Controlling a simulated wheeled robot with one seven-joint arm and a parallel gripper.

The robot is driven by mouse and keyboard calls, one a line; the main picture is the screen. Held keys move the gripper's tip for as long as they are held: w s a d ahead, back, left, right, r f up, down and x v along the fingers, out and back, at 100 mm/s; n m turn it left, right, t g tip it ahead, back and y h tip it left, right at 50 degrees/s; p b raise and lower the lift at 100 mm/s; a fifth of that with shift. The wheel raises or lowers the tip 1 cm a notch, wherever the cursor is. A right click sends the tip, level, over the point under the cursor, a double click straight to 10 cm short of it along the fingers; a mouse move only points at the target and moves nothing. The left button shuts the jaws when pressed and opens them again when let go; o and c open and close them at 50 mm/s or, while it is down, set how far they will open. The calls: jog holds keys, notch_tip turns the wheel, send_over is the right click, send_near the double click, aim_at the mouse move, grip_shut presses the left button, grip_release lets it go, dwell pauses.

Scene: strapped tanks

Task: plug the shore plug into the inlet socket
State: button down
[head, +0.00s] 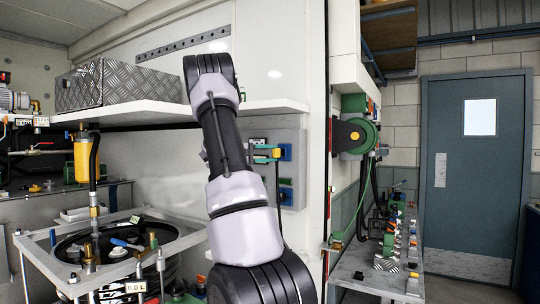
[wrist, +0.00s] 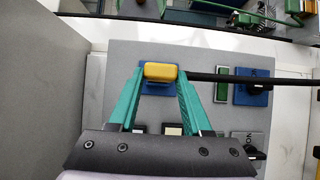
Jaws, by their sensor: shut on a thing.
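The shore plug is a yellow block (wrist: 161,71) with a black cable running right from it in the wrist view. My gripper (wrist: 160,75) has green fingers, one on each side of the plug, shut on it. A blue square fitting (wrist: 156,89), which looks like the inlet socket, lies directly behind the plug on the grey panel (wrist: 118,62). The plug covers part of its face. In the head view my gripper (head: 274,153) is at the panel, close to the blue fitting (head: 286,152). I cannot tell whether the plug touches or enters it.
A green cover (wrist: 221,85) and another blue fitting (wrist: 253,88) sit right of the plug, with switches below them. In the head view a white shelf (head: 150,112) is left of the panel, and a tank top (head: 130,237) stands lower left.

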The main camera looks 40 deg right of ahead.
jog(key=shift+w+d, duration=0.2)
jog(key=shift+d, duration=0.5)
jog(key=shift+w+d, duration=0.2)
jog(key=shift+d, duration=0.45)
jog(key=shift+c, duration=1.3)
grip_release()
jog(key=shift+s+a, duration=0.3)
jog(key=shift+a, duration=0.65)
jog(key=shift+s+a, duration=0.25)
jog(key=shift+a, duration=0.75)
jog(key=shift+s+a, duration=0.3)
jog(key=shift+a, duration=0.65)
